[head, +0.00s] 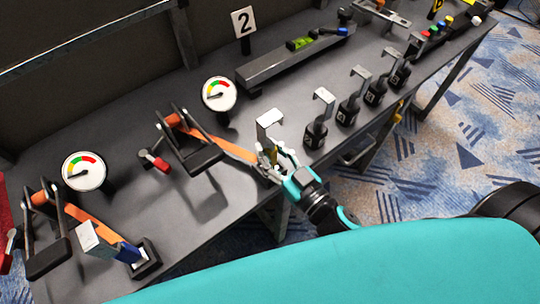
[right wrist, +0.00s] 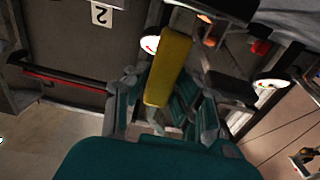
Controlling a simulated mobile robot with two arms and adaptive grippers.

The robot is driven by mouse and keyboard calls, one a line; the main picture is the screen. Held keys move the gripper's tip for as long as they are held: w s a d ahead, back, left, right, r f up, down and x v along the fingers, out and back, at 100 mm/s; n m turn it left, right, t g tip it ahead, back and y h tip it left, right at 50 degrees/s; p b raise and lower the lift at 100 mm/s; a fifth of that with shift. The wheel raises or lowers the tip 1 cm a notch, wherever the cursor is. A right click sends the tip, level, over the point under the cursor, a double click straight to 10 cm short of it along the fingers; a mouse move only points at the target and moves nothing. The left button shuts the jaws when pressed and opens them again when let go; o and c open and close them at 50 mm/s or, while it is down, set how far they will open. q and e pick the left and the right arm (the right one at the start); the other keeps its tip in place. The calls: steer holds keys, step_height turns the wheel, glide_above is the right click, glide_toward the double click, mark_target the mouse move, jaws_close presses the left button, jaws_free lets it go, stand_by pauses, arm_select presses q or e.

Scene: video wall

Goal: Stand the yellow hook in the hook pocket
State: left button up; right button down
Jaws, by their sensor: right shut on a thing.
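The yellow hook (right wrist: 170,68) is between the fingers of my right gripper (right wrist: 160,112) in the right wrist view. In the head view my right gripper (head: 279,163) is shut on its yellow shank (head: 273,156), and its pale bent top (head: 268,121) sticks up above the fingers. The gripper is at the front edge of the bench, by the end of an orange strip (head: 236,150). A black pocket (head: 149,265) stands at the lower left beside a blue-shanked hook (head: 127,252). I cannot tell whether another pocket is hidden beneath my gripper. My left gripper is not in view.
Several black holders with pale bent tops (head: 320,107) stand in a row right of my gripper. A black clamp frame (head: 192,148) and a round gauge (head: 219,94) are to its left. A long grey rail (head: 290,62) lies behind. Dark bench (head: 120,195) shows clear between the stations.

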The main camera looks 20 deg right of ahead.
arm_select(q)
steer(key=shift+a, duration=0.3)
arm_select(e)
steer(key=shift+f, duration=0.1)
steer(key=c, duration=1.2)
jaws_free()
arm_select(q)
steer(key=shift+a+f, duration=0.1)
arm_select(e)
steer(key=shift+o, duration=0.2)
arm_select(q)
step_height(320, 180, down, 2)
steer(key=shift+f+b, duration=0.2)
steer(key=shift+b, duration=0.9)
arm_select(e)
steer(key=v, duration=1.2)
